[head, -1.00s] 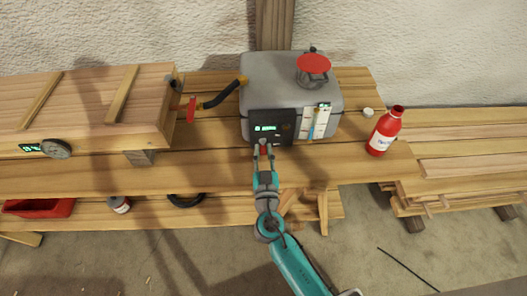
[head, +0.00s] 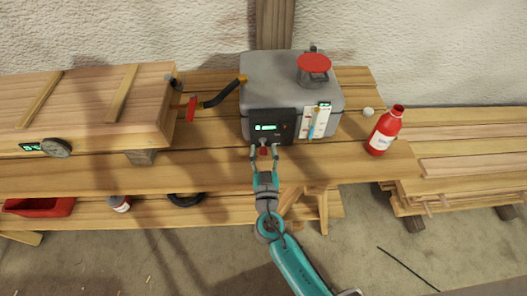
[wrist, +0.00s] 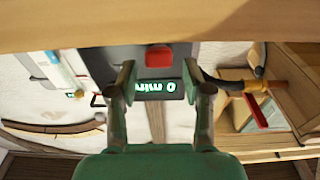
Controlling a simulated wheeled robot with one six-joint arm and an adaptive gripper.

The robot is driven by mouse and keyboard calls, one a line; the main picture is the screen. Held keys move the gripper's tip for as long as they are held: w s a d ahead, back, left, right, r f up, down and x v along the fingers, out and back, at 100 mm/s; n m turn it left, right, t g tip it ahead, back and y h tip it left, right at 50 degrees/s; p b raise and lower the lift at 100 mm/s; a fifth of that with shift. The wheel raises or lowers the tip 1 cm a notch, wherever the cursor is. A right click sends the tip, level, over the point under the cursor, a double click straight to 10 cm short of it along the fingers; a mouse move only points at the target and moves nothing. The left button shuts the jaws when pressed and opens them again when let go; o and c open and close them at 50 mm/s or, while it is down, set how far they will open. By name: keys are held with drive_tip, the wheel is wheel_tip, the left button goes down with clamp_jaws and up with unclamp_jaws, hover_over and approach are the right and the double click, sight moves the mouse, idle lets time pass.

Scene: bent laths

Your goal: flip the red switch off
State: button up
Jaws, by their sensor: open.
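The red switch (head: 263,151) is on the dark control panel (head: 286,118) on the front of the grey metal box (head: 262,78). In the head view its red part shows low, below a small grey piece. In the wrist view, which is upside down, the red switch (wrist: 158,57) shows as a red block at the panel's edge. My gripper (head: 264,150) is open and empty, its fingers apart on either side of the switch in the head view. I see no contact. A lit green display (head: 266,128) is on the panel above the switch.
A red lever (head: 191,109) and black hose (head: 222,94) are left of the box, beside a long wooden chest (head: 85,105). A red bottle (head: 383,131) stands at right. The bench front (head: 340,165) is clear.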

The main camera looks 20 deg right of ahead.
drive_tip(key=v, duration=1.1)
drive_tip(key=shift+s, duration=0.4)
drive_tip(key=shift+a+f, duration=0.1)
drive_tip(key=s+d+f+n+g+y, duration=0.2)
drive_tip(key=s+f+y, duration=0.15)
drive_tip(key=s, duration=0.45)
drive_tip(key=s+d+f+n+g+y, duration=0.2)
drive_tip(key=s+f, duration=0.3)
drive_tip(key=s, duration=0.4)
drive_tip(key=s+r, duration=1.2)
drive_tip(key=s, duration=0.2)
drive_tip(key=shift+r+t, duration=0.3)
drive_tip(key=shift+r, duration=0.1)
